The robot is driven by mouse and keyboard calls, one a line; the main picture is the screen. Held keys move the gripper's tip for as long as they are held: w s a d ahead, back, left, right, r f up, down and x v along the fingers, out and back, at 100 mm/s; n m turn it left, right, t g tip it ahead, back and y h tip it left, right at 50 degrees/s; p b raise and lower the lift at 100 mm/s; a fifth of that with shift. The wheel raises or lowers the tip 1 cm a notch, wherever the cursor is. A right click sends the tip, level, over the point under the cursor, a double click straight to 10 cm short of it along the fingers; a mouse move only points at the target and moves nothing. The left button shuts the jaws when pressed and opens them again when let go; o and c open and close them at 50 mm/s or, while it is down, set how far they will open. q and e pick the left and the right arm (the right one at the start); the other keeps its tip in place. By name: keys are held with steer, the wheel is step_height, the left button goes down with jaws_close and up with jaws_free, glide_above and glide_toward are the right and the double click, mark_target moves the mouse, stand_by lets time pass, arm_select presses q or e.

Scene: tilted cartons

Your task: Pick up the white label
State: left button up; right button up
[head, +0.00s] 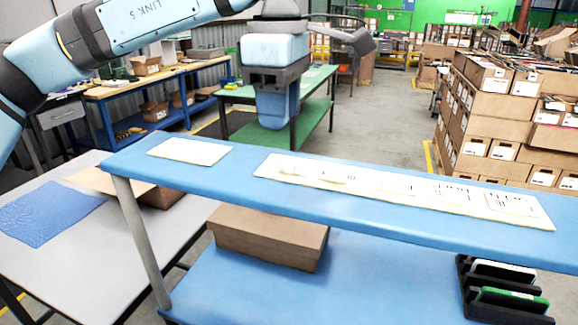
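Several white labels with black print lie in a row on a long cream board on the blue shelf top. One label (511,203) is near the board's right end, and paler ones lie towards its left end. Which is the task's label cannot be told. A blank cream pad (190,150) lies apart on the left. My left arm comes in from the upper left, and its wrist hangs beyond the shelf's far edge. Grey parts of my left gripper (360,40) stick out to the right, clear of the labels; whether it is open cannot be told. My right gripper does not show.
The blue shelf (240,178) has bare room between pad and board. Below are a brown carton (268,236) and a black rack (500,290). A grey table (95,250) stands left, a green table (315,125) behind, and stacked cartons (495,110) right.

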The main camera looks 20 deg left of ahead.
mark_target(278, 161)
arm_select(q)
steer(key=shift+f, duration=0.8)
steer(key=f, duration=0.4)
steer(key=shift+s+f, duration=0.1)
steer(key=shift+s, duration=0.2)
steer(key=shift+w+f, duration=0.1)
steer(key=shift+f, duration=0.45)
jaws_close()
